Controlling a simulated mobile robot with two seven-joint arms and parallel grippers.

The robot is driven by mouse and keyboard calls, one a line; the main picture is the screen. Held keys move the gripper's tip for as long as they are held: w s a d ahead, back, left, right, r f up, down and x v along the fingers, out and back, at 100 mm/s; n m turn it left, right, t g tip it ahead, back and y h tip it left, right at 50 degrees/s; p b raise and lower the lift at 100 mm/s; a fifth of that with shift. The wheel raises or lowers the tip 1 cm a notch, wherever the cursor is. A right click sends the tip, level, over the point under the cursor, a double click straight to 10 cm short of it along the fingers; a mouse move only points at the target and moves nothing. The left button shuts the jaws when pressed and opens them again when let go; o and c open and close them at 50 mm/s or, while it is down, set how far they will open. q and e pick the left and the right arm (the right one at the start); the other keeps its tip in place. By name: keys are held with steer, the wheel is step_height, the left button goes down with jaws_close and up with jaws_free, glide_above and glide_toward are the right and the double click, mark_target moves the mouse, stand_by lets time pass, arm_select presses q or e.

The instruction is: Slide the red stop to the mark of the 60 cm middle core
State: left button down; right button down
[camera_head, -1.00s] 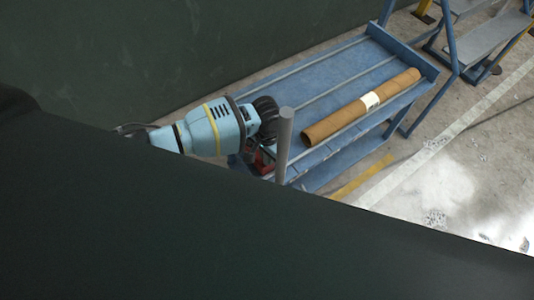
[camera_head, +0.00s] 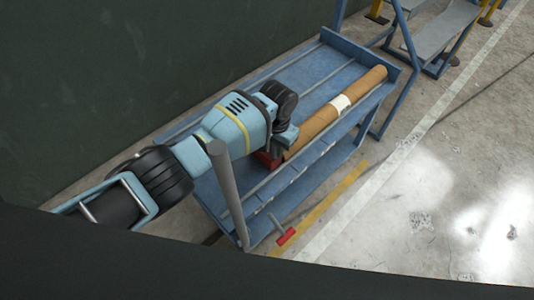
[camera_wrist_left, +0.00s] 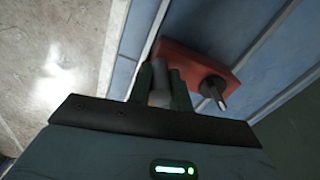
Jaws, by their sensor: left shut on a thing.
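The red stop (camera_head: 268,158) sits on the blue rack (camera_head: 330,70), beside the near end of the brown core tube (camera_head: 316,122) with its white label. My left gripper (camera_wrist_left: 163,88) is shut on a grey upright piece at the red stop's left end. In the head view my left gripper (camera_head: 281,143) is above the stop, its fingertips mostly hidden. The 60 cm mark cannot be made out. My right gripper is not in view.
A grey post (camera_head: 228,190) rises in front of my left arm. A dark green wall (camera_head: 150,60) stands behind the rack. The floor right of the rack is open.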

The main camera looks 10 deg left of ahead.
arm_select(q)
steer(key=shift+w+d, duration=0.55)
steer(key=shift+w, duration=0.05)
steer(key=c, duration=1.3)
jaws_free()
step_height(320, 180, up, 8)
steer(key=p, duration=0.1)
steer(key=shift+s+a+f, duration=0.1)
steer(key=shift+f, duration=0.05)
